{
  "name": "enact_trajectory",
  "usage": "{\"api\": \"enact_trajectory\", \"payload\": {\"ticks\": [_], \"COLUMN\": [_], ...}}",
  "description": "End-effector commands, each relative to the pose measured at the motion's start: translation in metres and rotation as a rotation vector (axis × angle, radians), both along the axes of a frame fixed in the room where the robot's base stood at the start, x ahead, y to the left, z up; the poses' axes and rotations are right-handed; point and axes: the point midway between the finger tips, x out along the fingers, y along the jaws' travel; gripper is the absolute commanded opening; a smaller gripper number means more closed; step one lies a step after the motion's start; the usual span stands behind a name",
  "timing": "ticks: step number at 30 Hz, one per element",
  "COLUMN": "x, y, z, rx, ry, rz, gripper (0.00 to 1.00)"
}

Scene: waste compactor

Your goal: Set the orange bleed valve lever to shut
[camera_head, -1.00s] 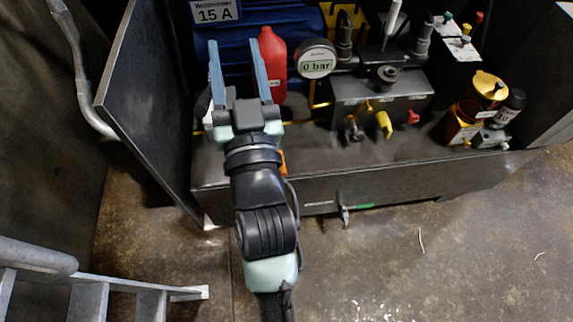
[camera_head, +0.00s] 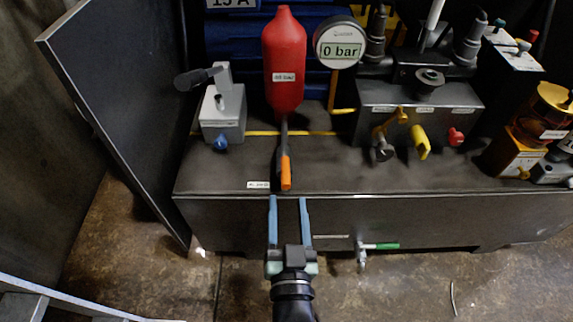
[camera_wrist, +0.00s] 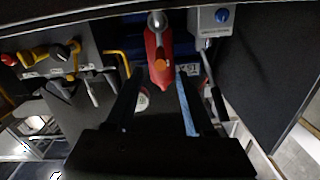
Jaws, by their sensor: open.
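The orange lever (camera_head: 286,172) has a dark shank and an orange handle end. It lies below the red bottle-shaped vessel (camera_head: 284,60), with its end pointing toward the front edge of the console top. A small white label (camera_head: 258,185) sits left of it. My gripper (camera_head: 289,200) is open, with two blue fingers pointing at the console. The fingertips are just short of the orange end in the picture, one to each side of its line, with nothing between them. The wrist view shows the orange end (camera_wrist: 163,65) against the red vessel, beyond my fingers. Contact is not visible.
A gauge (camera_head: 340,42) reads 0 bar. A grey block with yellow and red knobs (camera_head: 421,142) stands right. A grey hand pump (camera_head: 222,115) stands left, beside a dark open panel (camera_head: 120,110). A green-handled valve (camera_head: 381,246) sticks out of the console front.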

Motion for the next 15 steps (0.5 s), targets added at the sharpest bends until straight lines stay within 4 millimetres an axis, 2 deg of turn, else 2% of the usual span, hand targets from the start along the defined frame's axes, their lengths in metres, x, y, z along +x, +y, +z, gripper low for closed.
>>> {"api": "enact_trajectory", "payload": {"ticks": [15], "x": [0.087], "y": [0.003], "z": [0.000], "rx": [0.001], "ry": [-0.003], "rz": [-0.001], "gripper": [0.53]}}
